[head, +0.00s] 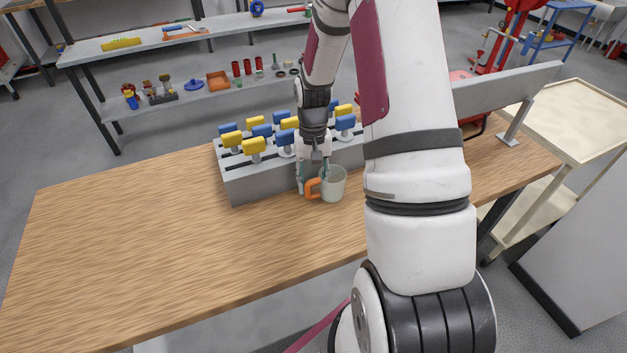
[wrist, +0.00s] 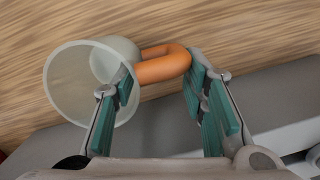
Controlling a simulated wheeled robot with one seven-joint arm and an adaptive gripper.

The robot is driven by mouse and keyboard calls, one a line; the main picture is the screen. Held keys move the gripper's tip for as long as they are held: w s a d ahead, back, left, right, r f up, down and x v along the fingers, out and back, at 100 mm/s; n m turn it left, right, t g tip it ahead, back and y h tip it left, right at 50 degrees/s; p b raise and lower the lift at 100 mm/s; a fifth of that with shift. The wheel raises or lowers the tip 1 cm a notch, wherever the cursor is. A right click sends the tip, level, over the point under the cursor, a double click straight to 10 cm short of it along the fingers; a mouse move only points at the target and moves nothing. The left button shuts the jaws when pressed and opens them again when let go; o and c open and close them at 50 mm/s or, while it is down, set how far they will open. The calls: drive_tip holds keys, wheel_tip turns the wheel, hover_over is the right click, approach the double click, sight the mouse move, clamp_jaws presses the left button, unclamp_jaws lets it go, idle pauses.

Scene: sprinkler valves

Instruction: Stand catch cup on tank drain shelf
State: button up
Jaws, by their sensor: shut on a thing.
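The catch cup (head: 334,186) is a pale, see-through grey-green cup with an orange handle (head: 312,188). It is upright at the front of the grey valve block, over the wooden bench; I cannot tell whether its base touches the wood. My gripper (head: 311,179) points down and is shut on the cup at its handle side. In the wrist view the cup (wrist: 75,85) is at the left. One teal-padded finger is at its near wall, and the other is at the outer end of the handle (wrist: 163,66). I cannot make out which surface is the tank drain shelf.
The grey block (head: 250,186) carries rows of yellow and blue valve handles right behind the cup. The wooden bench (head: 130,235) is clear at left. A grey slanted panel (head: 510,88) stands at right. A cream cart (head: 570,115) is beyond it. A metal rack (head: 150,50) stands behind.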

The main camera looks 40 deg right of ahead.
drive_tip(key=shift+f, duration=0.2)
drive_tip(key=shift+f, duration=0.15)
drive_tip(key=o, duration=1.2)
